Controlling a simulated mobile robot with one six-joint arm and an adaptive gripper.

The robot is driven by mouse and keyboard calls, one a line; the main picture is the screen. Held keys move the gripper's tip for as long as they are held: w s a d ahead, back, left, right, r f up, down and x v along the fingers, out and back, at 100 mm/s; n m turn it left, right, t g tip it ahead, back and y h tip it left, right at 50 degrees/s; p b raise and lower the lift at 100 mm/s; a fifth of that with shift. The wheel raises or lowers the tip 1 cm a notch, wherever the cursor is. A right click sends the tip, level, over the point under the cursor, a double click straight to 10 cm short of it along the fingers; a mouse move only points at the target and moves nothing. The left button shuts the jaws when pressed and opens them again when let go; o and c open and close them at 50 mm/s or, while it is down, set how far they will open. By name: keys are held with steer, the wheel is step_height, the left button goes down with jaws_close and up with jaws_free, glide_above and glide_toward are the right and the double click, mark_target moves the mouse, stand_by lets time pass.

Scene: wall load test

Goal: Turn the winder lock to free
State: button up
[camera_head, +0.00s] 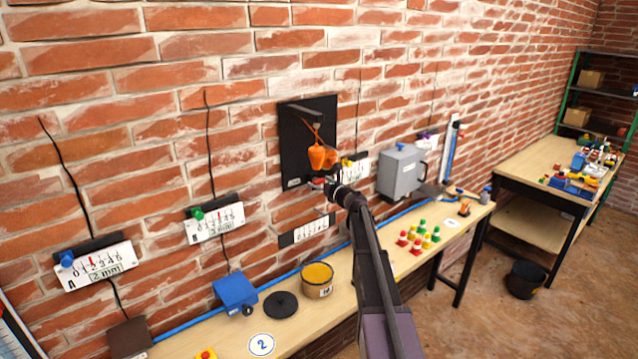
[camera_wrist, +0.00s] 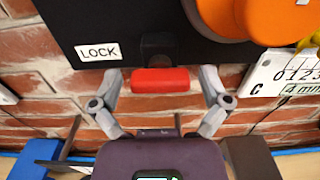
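The black wall panel (camera_head: 296,128) carries an orange hanging part (camera_head: 320,157), which also shows at the top right of the wrist view (camera_wrist: 270,18). At the panel's lower edge is a red lock handle (camera_wrist: 160,80), lying level in the wrist view, below a dark mount. A white "LOCK" label (camera_wrist: 98,51) is to its left. My gripper (camera_wrist: 162,77) is open, with one finger on each side of the red handle and a small gap visible on both sides. In the head view my gripper (camera_head: 333,187) is at the panel's lower edge and partly hides the handle.
White scale plates, such as plate A (camera_head: 100,265) and plate C (camera_wrist: 285,75), hang on the brick wall. A grey box (camera_head: 401,172) is right of the panel. The bench below holds a yellow tub (camera_head: 318,279), coloured knobs (camera_head: 420,236) and a blue block (camera_head: 235,292).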

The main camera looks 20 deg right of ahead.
steer(key=c, duration=0.8)
steer(key=shift+o, duration=0.2)
steer(key=shift+n, duration=0.3)
steer(key=n, duration=0.8)
steer(key=shift+n, duration=0.3)
steer(key=n, duration=0.4)
steer(key=shift+n, duration=2.4)
